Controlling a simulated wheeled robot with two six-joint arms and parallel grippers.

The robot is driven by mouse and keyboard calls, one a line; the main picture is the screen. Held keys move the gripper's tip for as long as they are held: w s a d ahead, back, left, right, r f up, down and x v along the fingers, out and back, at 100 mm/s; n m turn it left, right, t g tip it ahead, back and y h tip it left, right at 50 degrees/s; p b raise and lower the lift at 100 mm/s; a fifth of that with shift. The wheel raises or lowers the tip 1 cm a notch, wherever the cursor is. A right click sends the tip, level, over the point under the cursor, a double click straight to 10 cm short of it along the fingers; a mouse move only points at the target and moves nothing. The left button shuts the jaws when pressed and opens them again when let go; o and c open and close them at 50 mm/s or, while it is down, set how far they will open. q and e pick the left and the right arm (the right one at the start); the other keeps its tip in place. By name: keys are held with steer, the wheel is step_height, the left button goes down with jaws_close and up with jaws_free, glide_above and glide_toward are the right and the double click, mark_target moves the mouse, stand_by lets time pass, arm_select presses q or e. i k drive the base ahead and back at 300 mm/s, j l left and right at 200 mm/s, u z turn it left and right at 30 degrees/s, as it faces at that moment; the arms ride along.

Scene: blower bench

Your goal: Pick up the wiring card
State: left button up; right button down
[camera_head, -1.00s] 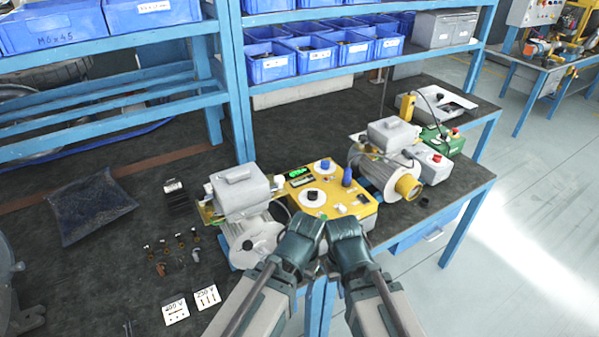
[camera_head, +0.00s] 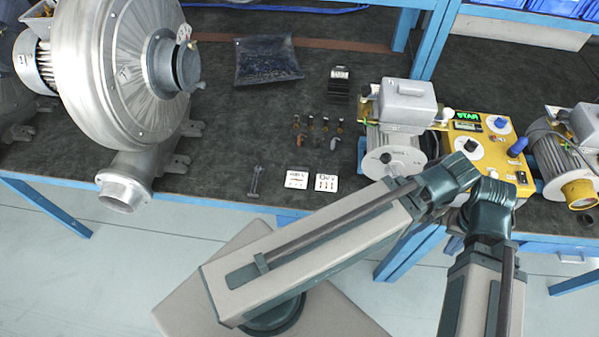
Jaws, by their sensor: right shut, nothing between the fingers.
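Two small white wiring cards lie flat side by side near the front edge of the bench: a left card (camera_head: 297,179) and a right card (camera_head: 326,182), each with dark print and marks. The print is too small to read surely now. My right gripper (camera_head: 490,200) is at the front of the yellow test box, well right of the cards, shut and empty. My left gripper (camera_head: 453,174) is beside it, also away from the cards; its fingers are hidden, so its opening does not show.
A big grey blower (camera_head: 110,75) stands at the left. Small terminal parts (camera_head: 318,125) lie behind the cards, and a small metal tool (camera_head: 255,181) lies left of them. A motor (camera_head: 393,155) and the yellow test box (camera_head: 515,165) stand to the right.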

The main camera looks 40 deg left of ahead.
mark_target(297, 176)
steer(key=k+j+u, duration=0.1)
steer(key=u, duration=0.3)
steer(key=k+j+u, duration=0.1)
steer(key=u, duration=0.3)
steer(key=j+u, duration=0.2)
steer(key=u, duration=0.2)
steer(key=l, duration=0.6)
steer(key=k+l, duration=0.1)
steer(key=l, duration=0.5)
steer(key=k+l+u, duration=0.1)
steer(key=l, duration=1.1)
